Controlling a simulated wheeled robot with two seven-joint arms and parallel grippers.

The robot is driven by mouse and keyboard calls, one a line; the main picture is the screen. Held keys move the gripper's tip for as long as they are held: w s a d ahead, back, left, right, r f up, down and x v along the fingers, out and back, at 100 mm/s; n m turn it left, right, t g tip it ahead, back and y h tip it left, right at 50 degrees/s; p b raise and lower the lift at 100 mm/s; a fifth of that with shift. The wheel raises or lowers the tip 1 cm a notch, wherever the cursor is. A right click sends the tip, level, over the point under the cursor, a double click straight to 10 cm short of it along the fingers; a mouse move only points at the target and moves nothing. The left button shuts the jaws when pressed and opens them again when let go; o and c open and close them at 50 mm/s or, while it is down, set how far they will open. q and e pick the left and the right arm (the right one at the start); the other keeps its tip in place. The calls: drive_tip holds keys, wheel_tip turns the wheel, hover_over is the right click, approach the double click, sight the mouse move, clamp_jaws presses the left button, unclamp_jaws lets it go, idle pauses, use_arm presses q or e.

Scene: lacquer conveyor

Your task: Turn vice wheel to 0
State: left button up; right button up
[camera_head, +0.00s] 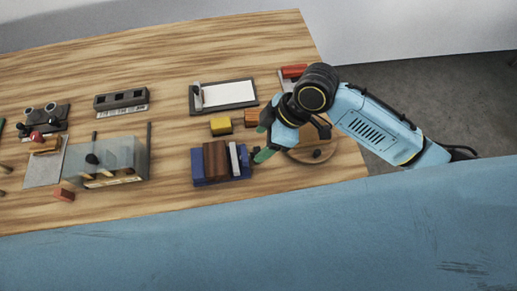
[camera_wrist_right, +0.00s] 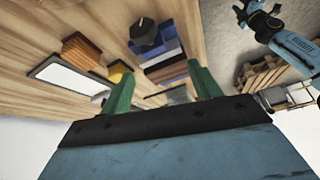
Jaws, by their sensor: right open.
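The vice (camera_head: 207,180) has a blue body and a brown block beside a grey jaw plate. It lies at the middle front of the table in the head view and shows in the right wrist view (camera_wrist_right: 161,57). The dark round vice wheel (camera_wrist_right: 146,33) shows at the vice's end in the wrist view; any mark on it is too small to read. In the head view my right gripper covers that end. My right gripper (camera_head: 262,152) is open, with its green fingers (camera_wrist_right: 164,88) apart and nothing seen between them. My left gripper is not in view.
A yellow block (camera_head: 221,126) and an orange-brown block (camera_head: 252,117) lie behind the vice, near a white framed board (camera_head: 229,93). A round wooden disc (camera_head: 298,157) with a dark knob is to the right. A clear box (camera_head: 122,155) stands left. Bare table separates it from the vice.

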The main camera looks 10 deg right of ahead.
sight(259, 150)
drive_tip(key=w+d+r+n+g+h, duration=0.1)
drive_tip(key=w+d+r+n+g, duration=0.1)
drive_tip(key=w+d+r+n, duration=0.15)
drive_tip(key=shift+m, duration=0.45)
drive_tip(key=x, duration=0.9)
drive_tip(key=d+x, duration=0.1)
drive_tip(key=x, duration=0.3)
drive_tip(key=shift+a+f, duration=0.15)
drive_tip(key=shift+f, duration=0.4)
drive_tip(key=c, duration=1)
drive_tip(key=shift+t, duration=0.3)
